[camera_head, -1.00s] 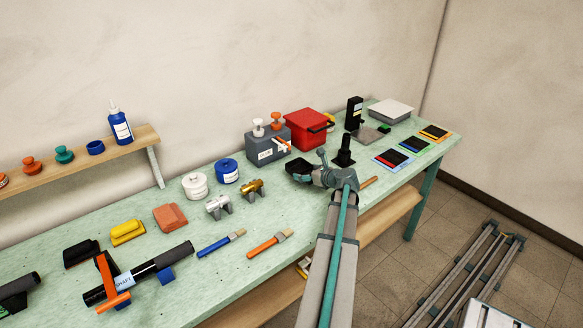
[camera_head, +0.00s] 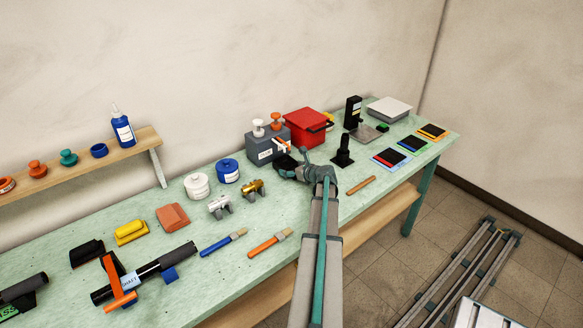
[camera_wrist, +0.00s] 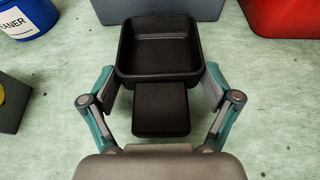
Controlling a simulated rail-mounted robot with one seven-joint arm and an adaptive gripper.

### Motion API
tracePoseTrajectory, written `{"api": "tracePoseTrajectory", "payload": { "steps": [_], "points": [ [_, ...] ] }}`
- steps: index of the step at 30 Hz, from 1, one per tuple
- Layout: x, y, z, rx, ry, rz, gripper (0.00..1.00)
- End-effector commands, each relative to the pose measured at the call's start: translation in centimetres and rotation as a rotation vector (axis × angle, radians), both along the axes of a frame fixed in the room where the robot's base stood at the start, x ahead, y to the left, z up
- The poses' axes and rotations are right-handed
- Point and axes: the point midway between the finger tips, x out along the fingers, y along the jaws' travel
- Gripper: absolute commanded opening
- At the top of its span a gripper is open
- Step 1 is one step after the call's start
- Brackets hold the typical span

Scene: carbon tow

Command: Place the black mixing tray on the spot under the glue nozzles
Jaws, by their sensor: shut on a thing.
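The black mixing tray (camera_head: 284,162) is in my gripper (camera_head: 302,171), close in front of the grey glue dispenser (camera_head: 262,154). The orange and white glue nozzles (camera_head: 282,145) stick out from the dispenser just above the tray's far side. In the wrist view the open, empty tray (camera_wrist: 160,69) sits level, with its block-like handle (camera_wrist: 160,108) towards my palm. My gripper (camera_wrist: 160,82) is shut on the tray, one finger on each side. The dispenser's grey base (camera_wrist: 160,8) is just beyond the tray. The spot itself and any gap below the tray cannot be made out.
A red box (camera_head: 304,124) stands right of the dispenser. A blue tub (camera_head: 228,172) and a gold fitting (camera_head: 252,188) are to the left. A black post on a base (camera_head: 343,153) and a wooden stick (camera_head: 361,184) lie to the right.

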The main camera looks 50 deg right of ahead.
Motion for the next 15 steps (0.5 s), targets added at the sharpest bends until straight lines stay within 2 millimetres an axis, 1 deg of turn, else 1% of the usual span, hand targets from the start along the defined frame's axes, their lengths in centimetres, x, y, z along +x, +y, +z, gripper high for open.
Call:
{"api": "tracePoseTrajectory", "payload": {
  "steps": [7,11,12,13,14,15],
  "points": [
    [-0.01,0.01,-0.08,0.000,-0.001,0.000,0.53],
    [0.00,0.01,-0.46,0.000,0.000,0.000,0.53],
    [0.00,0.01,-0.38,0.000,-0.001,0.000,0.93],
    [-0.02,0.01,-0.36,0.000,0.000,0.000,0.98],
    [-0.01,0.01,-0.35,0.000,0.000,0.000,1.00],
    [-0.01,0.01,-0.35,0.000,0.000,0.000,1.00]
  ]
}}
